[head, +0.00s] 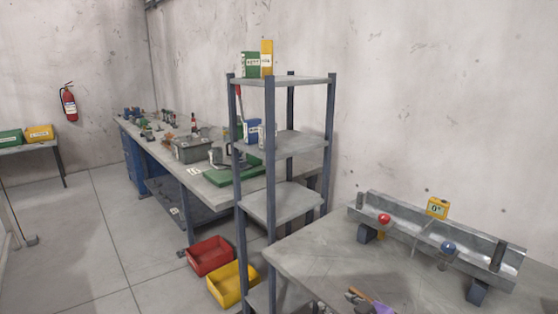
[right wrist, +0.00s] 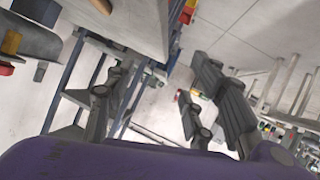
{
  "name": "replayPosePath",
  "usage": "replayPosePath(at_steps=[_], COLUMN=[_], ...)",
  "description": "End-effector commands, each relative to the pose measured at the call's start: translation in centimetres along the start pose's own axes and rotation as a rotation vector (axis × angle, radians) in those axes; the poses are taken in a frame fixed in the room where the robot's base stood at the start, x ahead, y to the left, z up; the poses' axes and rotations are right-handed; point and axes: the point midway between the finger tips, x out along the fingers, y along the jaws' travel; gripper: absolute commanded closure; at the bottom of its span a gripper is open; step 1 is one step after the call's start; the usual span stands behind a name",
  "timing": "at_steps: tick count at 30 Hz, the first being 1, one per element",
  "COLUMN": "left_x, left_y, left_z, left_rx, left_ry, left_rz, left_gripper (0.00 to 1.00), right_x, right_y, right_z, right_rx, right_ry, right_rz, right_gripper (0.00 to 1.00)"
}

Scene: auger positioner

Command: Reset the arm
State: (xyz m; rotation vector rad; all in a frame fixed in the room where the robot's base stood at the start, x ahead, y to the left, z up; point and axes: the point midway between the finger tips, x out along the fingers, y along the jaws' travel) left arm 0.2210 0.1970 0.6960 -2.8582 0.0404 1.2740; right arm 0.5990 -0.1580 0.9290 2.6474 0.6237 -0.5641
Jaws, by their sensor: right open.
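A grey metal trough device (head: 465,247) stands on the table at the right of the head view. It carries a red ball knob (head: 384,219) near its left end and a blue ball knob (head: 448,247) nearer the middle. A yellow block marked 0° (head: 437,207) sits on its back edge. A thin light rod slants across the trough between the knobs. My right gripper (right wrist: 167,85) shows in the right wrist view with its two dark fingers spread apart and nothing between them. My left gripper is not in view.
A grey shelf rack (head: 285,203) stands at the table's left. Red (head: 210,257) and yellow (head: 233,287) bins lie on the floor by it.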

Motion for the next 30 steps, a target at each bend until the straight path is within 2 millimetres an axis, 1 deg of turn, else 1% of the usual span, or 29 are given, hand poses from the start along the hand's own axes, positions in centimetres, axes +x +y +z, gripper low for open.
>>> replayPosePath(at_steps=[1, 2, 3, 5, 6, 8, 9, 11, 12, 14, 15, 18, 21, 25, 30], left_x=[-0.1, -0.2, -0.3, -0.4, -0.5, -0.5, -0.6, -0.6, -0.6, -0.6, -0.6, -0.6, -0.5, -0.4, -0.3], left_y=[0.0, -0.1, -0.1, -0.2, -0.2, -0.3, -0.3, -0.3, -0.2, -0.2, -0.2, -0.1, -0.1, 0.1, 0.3], left_z=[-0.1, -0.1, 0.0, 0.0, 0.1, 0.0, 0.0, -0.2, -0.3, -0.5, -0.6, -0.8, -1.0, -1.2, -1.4], left_rx=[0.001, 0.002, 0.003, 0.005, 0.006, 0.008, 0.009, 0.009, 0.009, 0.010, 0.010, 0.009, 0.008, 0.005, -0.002], left_ry=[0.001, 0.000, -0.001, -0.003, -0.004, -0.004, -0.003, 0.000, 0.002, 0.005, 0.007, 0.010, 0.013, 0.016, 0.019], left_rz=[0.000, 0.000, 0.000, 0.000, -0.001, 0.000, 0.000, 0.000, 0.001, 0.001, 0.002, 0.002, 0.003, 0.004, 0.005], left_gripper=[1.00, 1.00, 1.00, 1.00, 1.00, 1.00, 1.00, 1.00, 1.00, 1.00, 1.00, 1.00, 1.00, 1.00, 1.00], right_x=[-0.9, -1.5, -2.4, -3.9, -5.1, -7.1, -8.6, -10.9, -12.5, -14.8, -16.2, -19.1, -20.9, -21.9, -21.9], right_y=[-2.0, -2.9, -4.0, -5.7, -6.9, -8.6, -9.8, -11.7, -13.0, -14.8, -15.9, -18.4, -19.9, -20.5, -20.5], right_z=[2.9, 4.3, 6.3, 9.3, 11.4, 14.5, 16.6, 19.9, 22.0, 24.7, 26.3, 29.2, 30.8, 31.6, 31.7], right_rx=[0.045, 0.065, 0.092, 0.132, 0.159, 0.201, 0.232, 0.282, 0.315, 0.365, 0.400, 0.464, 0.494, 0.500, 0.500], right_ry=[0.004, 0.006, 0.005, -0.005, -0.018, -0.047, -0.074, -0.125, -0.163, -0.221, -0.256, -0.324, -0.366, -0.388, -0.389], right_rz=[0.015, 0.028, 0.045, 0.075, 0.095, 0.127, 0.148, 0.178, 0.194, 0.212, 0.221, 0.236, 0.240, 0.240, 0.239], right_gripper=[0.50, 0.50, 0.50, 0.50, 0.50, 0.50, 0.50, 0.50, 0.50, 0.50, 0.50, 0.50, 0.50, 0.50, 0.50])
